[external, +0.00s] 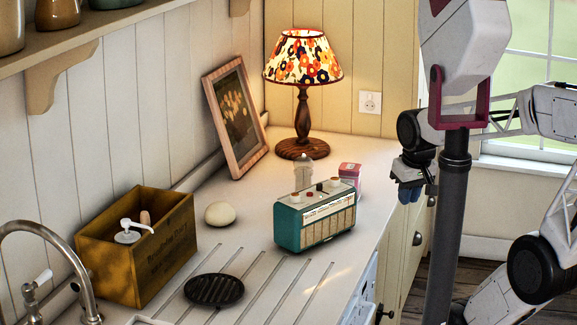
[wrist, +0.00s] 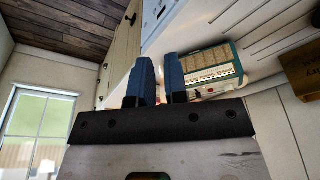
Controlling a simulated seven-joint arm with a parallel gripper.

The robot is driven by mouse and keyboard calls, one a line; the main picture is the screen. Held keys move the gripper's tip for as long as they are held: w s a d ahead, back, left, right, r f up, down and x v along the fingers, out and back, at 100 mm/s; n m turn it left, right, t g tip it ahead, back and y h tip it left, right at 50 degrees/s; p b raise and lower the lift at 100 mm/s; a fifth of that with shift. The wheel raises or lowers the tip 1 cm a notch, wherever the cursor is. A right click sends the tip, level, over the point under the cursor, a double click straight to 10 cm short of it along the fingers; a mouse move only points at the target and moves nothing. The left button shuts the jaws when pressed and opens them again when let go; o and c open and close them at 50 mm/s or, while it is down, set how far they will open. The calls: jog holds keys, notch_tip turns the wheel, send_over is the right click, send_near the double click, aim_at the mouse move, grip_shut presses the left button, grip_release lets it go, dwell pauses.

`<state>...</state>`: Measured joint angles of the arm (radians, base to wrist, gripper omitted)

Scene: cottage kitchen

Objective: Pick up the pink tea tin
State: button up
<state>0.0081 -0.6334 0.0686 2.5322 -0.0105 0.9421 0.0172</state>
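The pink tea tin (external: 350,181) stands upright on the white counter, partly hidden behind the right end of the teal radio (external: 314,216). My gripper (external: 409,193) hangs to the right of the tin, beyond the counter's front edge and apart from the tin. In the wrist view its two blue fingers (wrist: 158,62) are apart with a gap between them and nothing held. I cannot make out the tin for certain in the wrist view.
A lamp (external: 303,75) and a framed picture (external: 237,115) stand behind. A pale shaker (external: 303,172) is near the tin. A wooden crate (external: 150,262), a round pale object (external: 220,214) and a black trivet (external: 213,290) are left of the radio. The counter behind the tin is clear.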

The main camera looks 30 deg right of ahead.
jog(key=o, duration=1.6)
jog(key=shift+c, duration=0.2)
jog(key=m+t+y, duration=0.3)
jog(key=m+y, duration=0.7)
jog(key=m, duration=1)
send_over(361, 169)
jog(key=s+a, duration=0.6)
jog(key=s, duration=0.5)
notch_tip(361, 169, down, 7)
jog(key=w+d+f+m+t, duration=0.1)
jog(key=w+d+m, duration=0.1)
jog(key=d, duration=0.1)
jog(key=w+d+f+m+t, duration=0.1)
jog(key=w+d+f+m, duration=0.1)
jog(key=w+d, duration=0.1)
jog(key=w+d+f+m+t, duration=0.1)
jog(key=w+d+m, duration=0.1)
jog(key=w+d, duration=0.1)
jog(key=shift+w+f+t, duration=0.2)
jog(key=shift+t, duration=0.1)
